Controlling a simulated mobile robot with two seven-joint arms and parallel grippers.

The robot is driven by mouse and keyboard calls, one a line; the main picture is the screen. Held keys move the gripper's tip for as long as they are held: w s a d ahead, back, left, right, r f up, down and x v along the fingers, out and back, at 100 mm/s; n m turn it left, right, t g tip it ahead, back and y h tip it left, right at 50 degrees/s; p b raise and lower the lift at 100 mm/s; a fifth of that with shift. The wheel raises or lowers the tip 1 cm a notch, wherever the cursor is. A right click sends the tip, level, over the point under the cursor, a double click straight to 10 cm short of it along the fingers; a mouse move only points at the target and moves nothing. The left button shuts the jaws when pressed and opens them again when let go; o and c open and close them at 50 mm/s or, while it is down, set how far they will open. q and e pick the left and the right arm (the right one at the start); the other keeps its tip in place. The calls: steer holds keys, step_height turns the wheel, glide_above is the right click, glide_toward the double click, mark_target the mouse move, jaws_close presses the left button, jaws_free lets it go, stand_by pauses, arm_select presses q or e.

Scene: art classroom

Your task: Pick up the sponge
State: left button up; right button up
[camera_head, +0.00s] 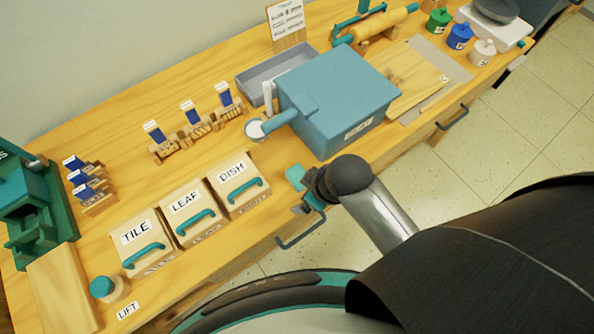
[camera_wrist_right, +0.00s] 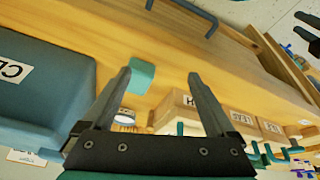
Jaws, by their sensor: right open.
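The sponge is a small teal block (camera_wrist_right: 142,76) on the wooden workbench, near its front edge. In the head view the sponge (camera_head: 296,174) lies just beside my right gripper, between the blue box and the DISH box. My right gripper (camera_wrist_right: 159,73) is open and empty. In the right wrist view the sponge shows between its two dark fingers, nearer one fingertip; I cannot tell whether they touch. In the head view the right gripper (camera_head: 313,197) is partly hidden by its own wrist. Dark prongs at the right wrist view's edge may be my left gripper (camera_wrist_right: 306,28).
A large blue box with a handle (camera_head: 338,98) stands behind the sponge. The lidded boxes DISH (camera_head: 232,172), LEAF (camera_head: 186,202) and TILE (camera_head: 137,234) stand to the left. A drawer handle (camera_head: 301,232) juts from the bench front. A round white-topped item (camera_head: 256,129) stands farther back.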

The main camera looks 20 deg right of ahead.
steer(key=w+a+r+n+y, duration=0.2)
steer(key=w+a+r+n, duration=0.3)
steer(key=n, duration=0.4)
step_height(320, 180, up, 8)
steer(key=n+g+h+p, duration=0.2)
steer(key=n+g+h, duration=0.15)
steer(key=n, duration=1.95)
glide_above(299, 175)
steer(key=shift+h, duration=0.25)
step_height(299, 175, down, 15)
steer(key=b, duration=0.3)
steer(key=shift+f, duration=0.2)
jaws_close()
